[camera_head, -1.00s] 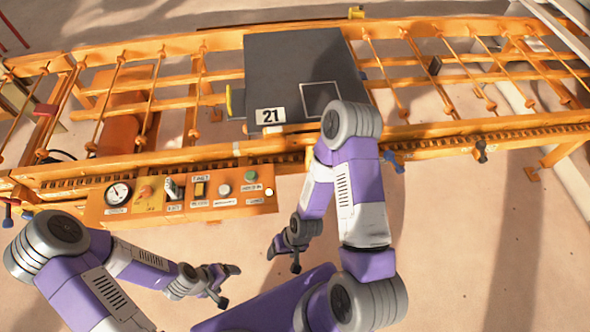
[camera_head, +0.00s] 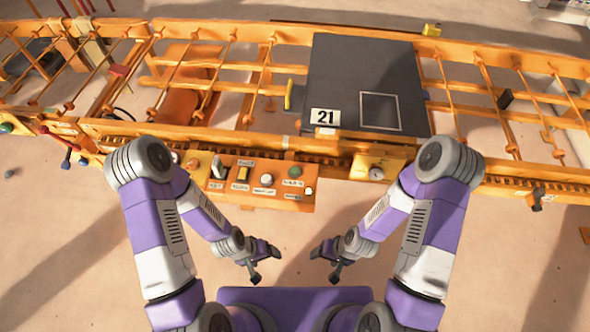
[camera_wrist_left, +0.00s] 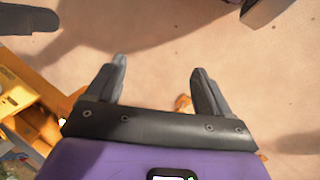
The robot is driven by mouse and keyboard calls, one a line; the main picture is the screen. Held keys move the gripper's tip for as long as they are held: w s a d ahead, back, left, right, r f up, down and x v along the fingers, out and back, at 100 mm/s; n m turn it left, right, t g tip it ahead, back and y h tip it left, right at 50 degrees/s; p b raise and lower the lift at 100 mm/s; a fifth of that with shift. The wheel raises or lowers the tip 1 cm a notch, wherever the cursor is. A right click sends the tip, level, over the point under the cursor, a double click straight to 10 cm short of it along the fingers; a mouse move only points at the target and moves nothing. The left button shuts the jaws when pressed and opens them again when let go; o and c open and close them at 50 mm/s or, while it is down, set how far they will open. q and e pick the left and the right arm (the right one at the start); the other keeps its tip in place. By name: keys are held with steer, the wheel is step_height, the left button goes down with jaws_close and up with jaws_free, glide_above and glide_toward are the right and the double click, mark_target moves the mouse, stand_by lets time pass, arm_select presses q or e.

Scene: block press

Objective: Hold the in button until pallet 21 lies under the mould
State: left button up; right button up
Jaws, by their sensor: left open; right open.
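Pallet 21 (camera_head: 365,70), a dark grey plate with a white "21" label and a pale square outline, lies on the orange roller conveyor. The orange button panel (camera_head: 250,195) is on the conveyor's near side, with a green button (camera_head: 295,171), a pale button (camera_head: 266,180) and a yellow switch (camera_head: 243,174). Its labels are too small to read surely, so I cannot tell the in button. My left gripper (camera_head: 263,264) is open and empty, below the panel; it also shows in the left wrist view (camera_wrist_left: 158,70). My right gripper (camera_head: 327,265) is open and empty. I cannot make out the mould.
The conveyor (camera_head: 530,185) spans the picture. A yellow handle (camera_head: 288,95) is at the pallet's left edge. A small yellow box with a dial (camera_head: 378,172) is right of the panel. The floor before the conveyor is bare.

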arm_select(q)
jaws_close()
stand_by(0.4)
stand_by(1.3)
